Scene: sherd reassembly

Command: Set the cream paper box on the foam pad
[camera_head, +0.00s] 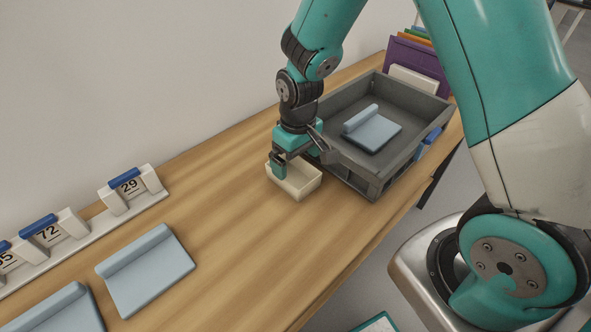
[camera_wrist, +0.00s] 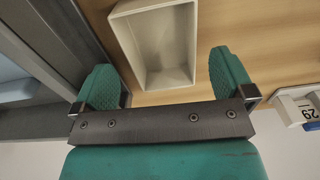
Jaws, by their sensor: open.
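The cream paper box (camera_head: 297,183) is an open, empty box standing upright on the wooden table, just left of the grey tray. It also shows in the wrist view (camera_wrist: 160,45), at the top between the fingers. My gripper (camera_head: 292,160) is right at the box in the head view; in the wrist view its two green fingers (camera_wrist: 167,80) are apart, one to each side of the box. I cannot tell whether they touch it. Light-blue foam pads are in view: one in the grey tray (camera_head: 373,128), one on the table (camera_head: 146,269), and one at the lower left edge (camera_head: 62,312).
The grey tray (camera_head: 347,161) has raised walls close beside the box. A white rail with number cards (camera_head: 130,188) runs along the wall at left. Coloured folders (camera_head: 418,62) stand behind the tray. The table between box and left pads is clear.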

